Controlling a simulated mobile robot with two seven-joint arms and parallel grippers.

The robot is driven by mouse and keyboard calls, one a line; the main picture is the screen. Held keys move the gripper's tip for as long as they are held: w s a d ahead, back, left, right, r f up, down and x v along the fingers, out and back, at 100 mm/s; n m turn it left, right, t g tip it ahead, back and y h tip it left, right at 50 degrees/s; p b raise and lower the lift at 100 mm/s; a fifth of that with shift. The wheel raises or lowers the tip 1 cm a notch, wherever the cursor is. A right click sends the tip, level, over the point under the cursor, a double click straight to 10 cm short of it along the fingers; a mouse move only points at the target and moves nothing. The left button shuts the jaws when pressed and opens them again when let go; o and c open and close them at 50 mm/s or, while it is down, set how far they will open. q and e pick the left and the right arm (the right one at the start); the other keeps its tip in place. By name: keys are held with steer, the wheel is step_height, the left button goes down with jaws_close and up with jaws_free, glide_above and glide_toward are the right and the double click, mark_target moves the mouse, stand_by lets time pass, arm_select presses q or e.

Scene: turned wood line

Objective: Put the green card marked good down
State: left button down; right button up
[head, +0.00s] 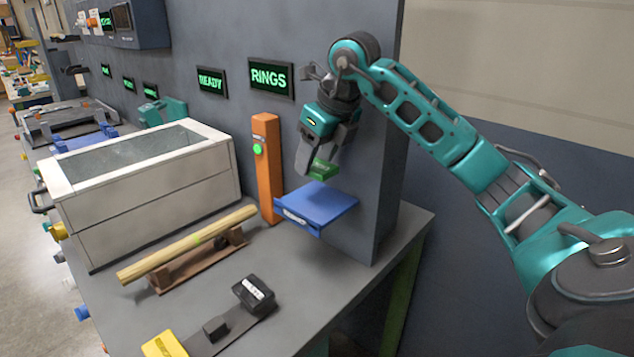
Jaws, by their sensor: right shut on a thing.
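My right gripper (318,165) reaches in from the right and points down. It is shut on the green card (322,170), which shows as a small green piece at the fingertips. Any marking on the card is too small to read. The card is just above a blue tray (328,203) fixed to the dark panel; I cannot tell whether it touches it. The tray's visible top looks bare. My left gripper does not show.
An orange post (266,170) with a green light stands left of the tray. A wooden rod (185,245) rests on a brown stand. A white box (140,190) with a glassy top is at left. A black-and-yellow fixture (220,325) lies at the front. Bench surface is clear at front right.

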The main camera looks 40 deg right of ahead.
mark_target(316, 200)
step_height(316, 200, down, 2)
steer(key=shift+a+f, duration=0.1)
steer(key=shift+f, duration=0.15)
step_height(316, 200, down, 3)
steer(key=shift+f, duration=0.1)
steer(key=shift+d+f, duration=0.15)
steer(key=shift+d, duration=0.05)
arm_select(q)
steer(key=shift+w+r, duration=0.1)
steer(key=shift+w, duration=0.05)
arm_select(e)
steer(key=o, duration=0.6)
steer(key=shift+f, duration=0.2)
steer(key=shift+c, duration=0.2)
steer(key=o, duration=0.4)
steer(key=shift+o, duration=0.2)
steer(key=shift+r, duration=0.1)
